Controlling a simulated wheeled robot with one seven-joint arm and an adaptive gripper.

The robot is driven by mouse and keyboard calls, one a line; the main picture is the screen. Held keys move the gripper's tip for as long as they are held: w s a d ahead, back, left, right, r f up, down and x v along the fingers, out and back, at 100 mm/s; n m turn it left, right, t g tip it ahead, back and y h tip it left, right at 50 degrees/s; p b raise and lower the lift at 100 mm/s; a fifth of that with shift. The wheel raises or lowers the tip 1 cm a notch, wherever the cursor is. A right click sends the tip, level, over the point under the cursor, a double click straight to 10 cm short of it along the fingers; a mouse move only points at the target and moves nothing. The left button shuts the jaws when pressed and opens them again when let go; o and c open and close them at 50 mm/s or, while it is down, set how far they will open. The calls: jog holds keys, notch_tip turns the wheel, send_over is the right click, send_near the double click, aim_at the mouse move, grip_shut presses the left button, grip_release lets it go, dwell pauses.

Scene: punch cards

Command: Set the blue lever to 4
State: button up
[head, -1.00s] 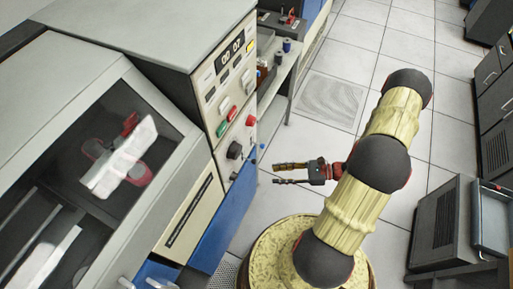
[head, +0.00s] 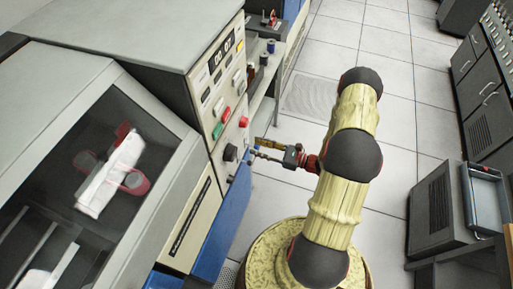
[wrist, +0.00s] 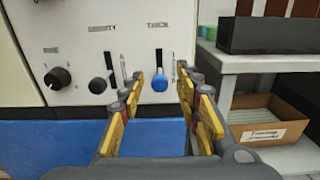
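The blue lever (wrist: 160,84) is a round blue knob at the lower end of a dark vertical slot on the cream panel (wrist: 125,35) in the wrist view. Small scale marks stand beside the slot, too blurred to read. My gripper (wrist: 160,78) is open, with one finger on each side of the lever in that view. I see no clear contact with it. In the head view my gripper (head: 254,147) reaches left to the machine's front, and the lever is not clearly distinguishable by its fingertips.
A black lever (wrist: 98,86) and a black dial (wrist: 58,78) sit left of the blue lever. A grey shelf (wrist: 240,64) with a cardboard box (wrist: 268,120) stands to the right. Open tiled floor (head: 285,215) lies between my base and the machine.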

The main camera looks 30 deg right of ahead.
jog(key=shift+w+a, duration=0.35)
jog(key=shift+w, duration=0.1)
jog(key=c, duration=0.4)
grip_shut()
dwell(0.3)
